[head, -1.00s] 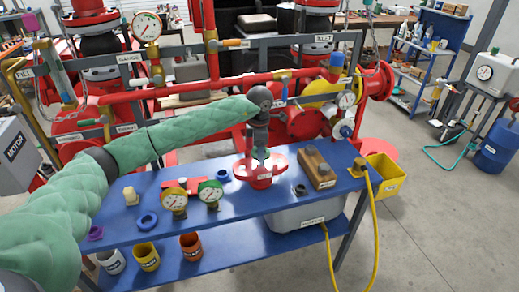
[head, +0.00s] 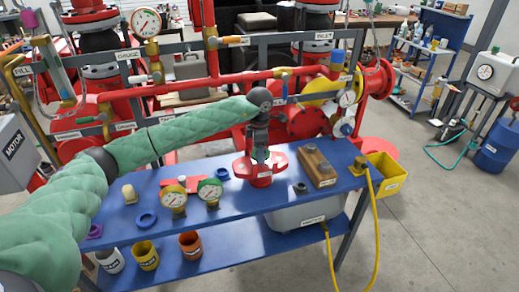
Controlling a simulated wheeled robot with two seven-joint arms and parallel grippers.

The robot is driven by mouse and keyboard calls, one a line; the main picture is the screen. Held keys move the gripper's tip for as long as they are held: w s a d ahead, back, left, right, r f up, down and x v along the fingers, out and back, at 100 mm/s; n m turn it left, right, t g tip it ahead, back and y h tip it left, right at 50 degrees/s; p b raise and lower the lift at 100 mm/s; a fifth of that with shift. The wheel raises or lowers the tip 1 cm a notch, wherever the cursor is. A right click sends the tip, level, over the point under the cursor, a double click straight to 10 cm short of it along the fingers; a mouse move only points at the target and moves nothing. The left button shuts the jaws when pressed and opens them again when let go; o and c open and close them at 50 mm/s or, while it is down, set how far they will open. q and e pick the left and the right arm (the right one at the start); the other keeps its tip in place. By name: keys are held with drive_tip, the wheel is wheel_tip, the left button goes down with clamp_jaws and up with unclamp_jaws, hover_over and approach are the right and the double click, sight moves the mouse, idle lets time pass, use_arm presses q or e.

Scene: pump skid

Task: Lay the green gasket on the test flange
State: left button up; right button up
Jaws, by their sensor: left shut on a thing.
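The red test flange (head: 254,178) stands upright on the blue bench, right of its middle. My left gripper (head: 261,158) points down right over the flange's top, its tips at or just above the face. It is shut on the green gasket, of which only a small pale green patch shows at the tips. The gripper hides most of the gasket and the middle of the flange face, so I cannot tell whether the gasket touches the flange. My right gripper is out of view.
On the blue bench (head: 245,215), two gauges (head: 174,198), blue rings (head: 146,220) and a purple ring (head: 95,231) lie left of the flange. A wooden block (head: 317,167) stands close on its right. Red pipework (head: 190,91) runs behind.

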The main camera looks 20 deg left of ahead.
use_arm(q)
drive_tip(key=shift+f+b, duration=1.2)
drive_tip(key=shift+f, duration=0.3)
idle(0.3)
drive_tip(key=o, duration=1.1)
drive_tip(key=shift+c, duration=0.2)
drive_tip(key=shift+r, duration=0.1)
